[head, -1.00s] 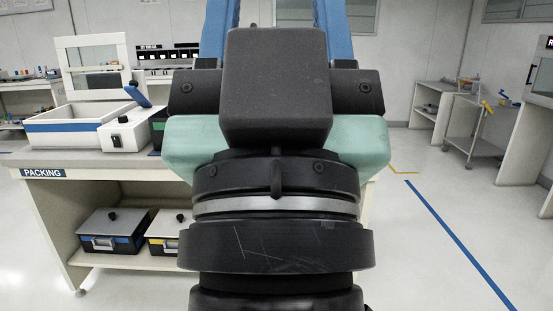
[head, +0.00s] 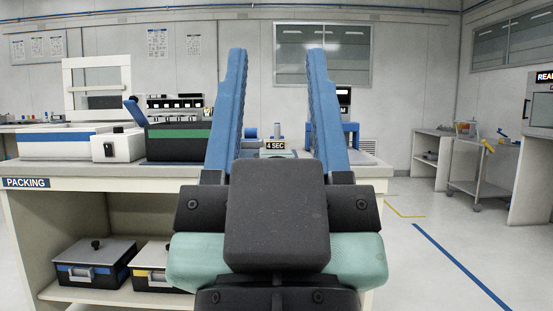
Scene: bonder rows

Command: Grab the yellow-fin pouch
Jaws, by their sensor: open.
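I cannot make out a yellow-fin pouch in the head view. My gripper (head: 279,52) stands in the middle of the picture, pointing up and away, with its two blue fingers wide apart and nothing between them. Behind it is the packing bench (head: 80,172). My gripper and its dark body hide part of the bench top and the shelf below.
On the bench stand a blue-and-white sealer (head: 118,146), a black case with a green band (head: 180,143) and a "4 SEC" sign (head: 275,145). Two lidded boxes, one blue-trimmed (head: 92,270), one yellow-trimmed (head: 150,276), sit on the lower shelf. Floor at right is clear; a cart (head: 478,175) stands beyond.

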